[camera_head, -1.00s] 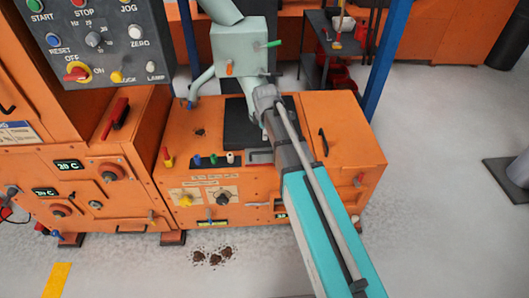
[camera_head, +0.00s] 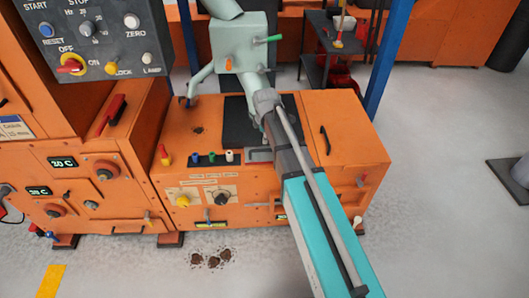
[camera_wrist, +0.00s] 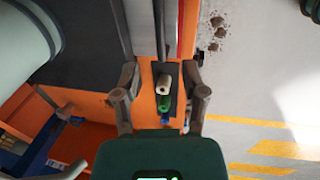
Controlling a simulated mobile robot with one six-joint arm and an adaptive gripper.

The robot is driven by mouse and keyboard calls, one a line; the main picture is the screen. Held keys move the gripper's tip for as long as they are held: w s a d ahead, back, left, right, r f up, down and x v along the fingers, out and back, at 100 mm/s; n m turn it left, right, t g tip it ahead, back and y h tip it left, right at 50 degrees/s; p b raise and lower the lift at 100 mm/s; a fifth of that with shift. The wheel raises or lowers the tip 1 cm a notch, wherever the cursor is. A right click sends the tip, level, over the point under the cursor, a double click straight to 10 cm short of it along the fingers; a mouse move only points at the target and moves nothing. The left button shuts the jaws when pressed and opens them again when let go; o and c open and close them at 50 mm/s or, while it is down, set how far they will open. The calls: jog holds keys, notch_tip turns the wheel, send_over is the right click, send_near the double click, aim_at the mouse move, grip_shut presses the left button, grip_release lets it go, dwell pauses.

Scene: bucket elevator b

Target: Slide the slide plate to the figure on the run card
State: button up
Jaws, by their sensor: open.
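My gripper (camera_wrist: 160,78) is open in the wrist view, with one finger on each side of a row of small knobs. A cream knob (camera_wrist: 163,84) and a green knob (camera_wrist: 165,103) lie between the fingers, and I see no grip on them. In the head view, my own arm hides the gripper. The same row shows there as a blue knob (camera_head: 194,159), a green knob (camera_head: 212,157) and a white knob (camera_head: 230,155) on the orange machine top (camera_head: 340,118). A grey metal plate (camera_head: 259,155) sits right of them, partly behind my arm; I cannot tell if it is the slide plate. I cannot identify the run card.
A control panel (camera_head: 95,38) hangs at the upper left. The floor on the right is mostly clear.

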aim_at(264, 150)
jog(key=shift+w+f+b, duration=0.3)
jog(key=shift+f+b, duration=1.1)
jog(key=shift+f, duration=0.1)
jog(key=shift+w+f+b, duration=0.3)
jog(key=shift+f+b, duration=1.15)
jog(key=shift+f, duration=0.05)
jog(key=shift+w+f+b, duration=0.3)
jog(key=shift+f+b, duration=1.1)
jog(key=shift+f, duration=0.1)
grip_shut()
